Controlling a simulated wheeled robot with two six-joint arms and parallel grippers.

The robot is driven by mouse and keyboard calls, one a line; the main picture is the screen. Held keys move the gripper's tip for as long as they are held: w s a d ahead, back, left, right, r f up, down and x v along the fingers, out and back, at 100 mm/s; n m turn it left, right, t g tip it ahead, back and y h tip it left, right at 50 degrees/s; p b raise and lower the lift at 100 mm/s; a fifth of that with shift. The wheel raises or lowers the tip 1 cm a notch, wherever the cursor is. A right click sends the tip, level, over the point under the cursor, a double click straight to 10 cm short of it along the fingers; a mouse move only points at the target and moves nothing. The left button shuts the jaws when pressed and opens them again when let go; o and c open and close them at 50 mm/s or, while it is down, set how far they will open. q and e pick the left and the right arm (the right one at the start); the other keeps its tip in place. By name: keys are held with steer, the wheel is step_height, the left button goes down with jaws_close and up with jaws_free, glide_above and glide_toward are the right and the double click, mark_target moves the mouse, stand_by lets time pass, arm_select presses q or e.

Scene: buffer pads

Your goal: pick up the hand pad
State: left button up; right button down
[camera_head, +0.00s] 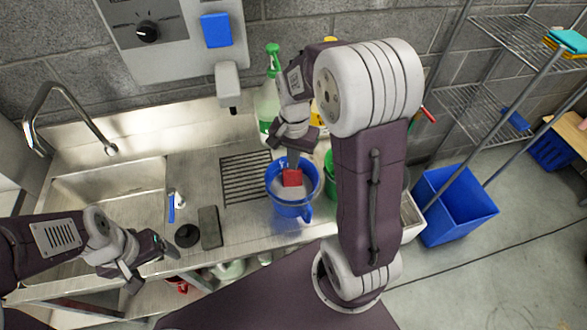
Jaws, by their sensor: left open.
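A dark grey rectangular pad (210,228), which looks like the hand pad, lies flat on the steel counter right of the sink. My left gripper (153,260) is open and empty, low and to the left of the pad, near the counter's front edge, apart from it. My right gripper (293,150) points down over a blue jug (292,208). A red block-like thing (292,177) is at its tips, in the jug's mouth. Whether the jaws are shut on it cannot be made out.
A round black disc (187,235) lies left of the pad, with a small blue-and-white item (172,205) beyond. A sink (105,195) with a tap is at left. Green spray bottle (267,100) stands behind the jug. A blue bin (455,205) stands on the floor at right.

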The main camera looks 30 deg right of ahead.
steer(key=shift+s+d+r, duration=0.2)
steer(key=shift+s+d, duration=0.05)
steer(key=shift+d, duration=0.25)
steer(key=c, duration=2.1)
jaws_free()
steer(key=shift+w+d, duration=0.15)
steer(key=shift+w, duration=0.05)
steer(key=o, duration=1)
steer(key=shift+w+f, duration=0.1)
steer(key=shift+w, duration=0.15)
steer(key=shift+c, duration=0.2)
steer(key=o, duration=0.7)
steer(key=shift+s, duration=0.25)
